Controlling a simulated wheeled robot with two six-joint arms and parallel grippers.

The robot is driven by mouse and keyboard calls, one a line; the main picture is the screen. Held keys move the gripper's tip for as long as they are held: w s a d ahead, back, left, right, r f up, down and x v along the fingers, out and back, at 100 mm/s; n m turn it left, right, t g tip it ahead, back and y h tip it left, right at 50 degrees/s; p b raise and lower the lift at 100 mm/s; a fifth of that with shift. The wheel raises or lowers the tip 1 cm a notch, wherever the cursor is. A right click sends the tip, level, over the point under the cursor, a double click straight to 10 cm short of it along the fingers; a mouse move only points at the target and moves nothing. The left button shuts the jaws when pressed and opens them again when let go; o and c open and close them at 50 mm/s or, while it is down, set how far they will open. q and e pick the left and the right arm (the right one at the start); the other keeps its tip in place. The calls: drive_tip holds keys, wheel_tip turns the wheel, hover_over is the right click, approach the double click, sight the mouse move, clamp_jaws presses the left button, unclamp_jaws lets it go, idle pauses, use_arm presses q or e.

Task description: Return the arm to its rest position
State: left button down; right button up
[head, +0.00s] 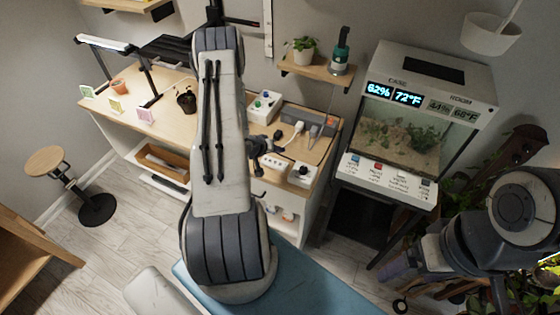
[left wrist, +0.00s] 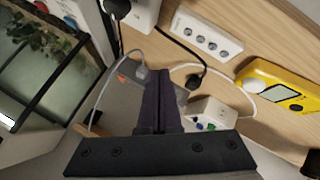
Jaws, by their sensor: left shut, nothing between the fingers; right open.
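My left arm (head: 222,125) stretches up the middle of the head view and covers part of the bench. Its dark gripper (head: 268,143) shows just to the right of the arm, over the bench's right part. In the left wrist view, the two dark fingers of the left gripper (left wrist: 160,85) are together with nothing between them. They point toward a grey power strip (left wrist: 172,92) with a cord; contact cannot be told. My right arm (head: 500,225) is folded at the lower right of the head view. Its gripper cannot be made out there.
A wooden bench (head: 172,122) carries small pots, cards and a lamp. White boxes with knobs (head: 263,106) and plugs crowd its right end. A yellow device (left wrist: 275,85) lies to the right in the wrist view. A glass terrarium (head: 400,140) stands on the right. A stool (head: 50,160) stands left.

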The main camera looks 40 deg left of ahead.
idle(0.7)
use_arm(q)
drive_tip(key=w+d+r+m+g+b, duration=0.2)
drive_tip(key=w+d+r+m, duration=0.3)
drive_tip(key=d, duration=0.3)
drive_tip(key=s+d+r+m+g+y+b, duration=0.1)
drive_tip(key=s+d+r+m+g+b, duration=0.15)
drive_tip(key=d+r, duration=0.95)
drive_tip(key=s+d+r+m+g, duration=0.1)
drive_tip(key=s+d+r+m, duration=0.1)
drive_tip(key=s+d, duration=0.5)
drive_tip(key=s+d+r+m+g, duration=0.1)
drive_tip(key=s+d+r+m, duration=0.1)
drive_tip(key=s+d, duration=0.5)
drive_tip(key=s+d+r+m+g+b, duration=0.1)
drive_tip(key=s+d+m, duration=0.1)
drive_tip(key=s, duration=0.5)
drive_tip(key=s+d+r+m+g+h, duration=0.1)
drive_tip(key=s+m, duration=0.1)
drive_tip(key=s, duration=0.6)
drive_tip(key=shift+d+g+b, duration=0.35)
drive_tip(key=shift+d+b, duration=0.05)
